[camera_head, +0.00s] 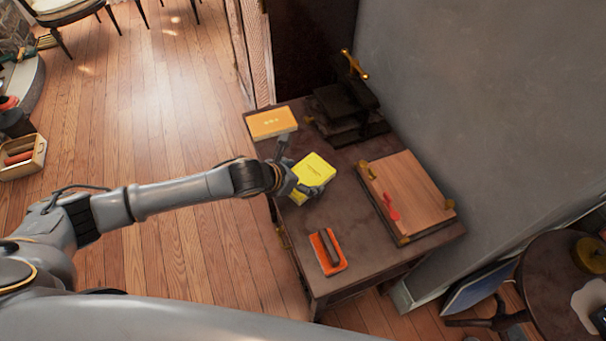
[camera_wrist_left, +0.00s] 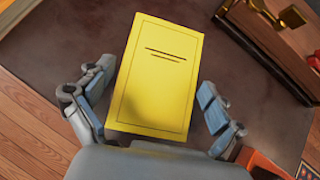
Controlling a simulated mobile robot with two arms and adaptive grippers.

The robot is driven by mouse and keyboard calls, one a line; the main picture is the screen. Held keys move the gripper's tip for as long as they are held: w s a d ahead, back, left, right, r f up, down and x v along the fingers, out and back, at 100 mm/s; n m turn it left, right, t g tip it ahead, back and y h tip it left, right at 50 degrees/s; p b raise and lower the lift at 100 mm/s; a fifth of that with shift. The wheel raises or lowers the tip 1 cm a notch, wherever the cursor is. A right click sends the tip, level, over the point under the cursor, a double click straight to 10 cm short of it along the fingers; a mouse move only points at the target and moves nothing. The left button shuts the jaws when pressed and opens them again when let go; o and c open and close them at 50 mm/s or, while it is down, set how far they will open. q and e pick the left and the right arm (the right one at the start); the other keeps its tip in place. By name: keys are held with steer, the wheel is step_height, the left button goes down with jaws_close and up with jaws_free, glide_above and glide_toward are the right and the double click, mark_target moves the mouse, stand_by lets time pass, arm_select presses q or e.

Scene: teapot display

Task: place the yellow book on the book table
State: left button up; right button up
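The yellow book (camera_head: 316,168) is over the dark brown table (camera_head: 345,208), near its left side. In the left wrist view the book (camera_wrist_left: 158,72) shows its cover with two dark title lines. My left gripper (camera_head: 301,169) has its fingers spread on either side of the book. In the wrist view the fingers flank the lower part of the cover, with narrow gaps that look free of contact. I cannot tell whether the book rests flat on the table. The table also shows in the wrist view (camera_wrist_left: 75,45). My right gripper is not in view.
An orange-yellow book (camera_head: 271,123) lies at the table's back left corner. A dark press (camera_head: 345,108) with a brass handle stands behind. A grey wall borders the right.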

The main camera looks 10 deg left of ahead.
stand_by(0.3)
arm_select(q)
steer(key=shift+r, duration=0.2)
steer(key=v, duration=1.2)
steer(key=shift+d, duration=0.1)
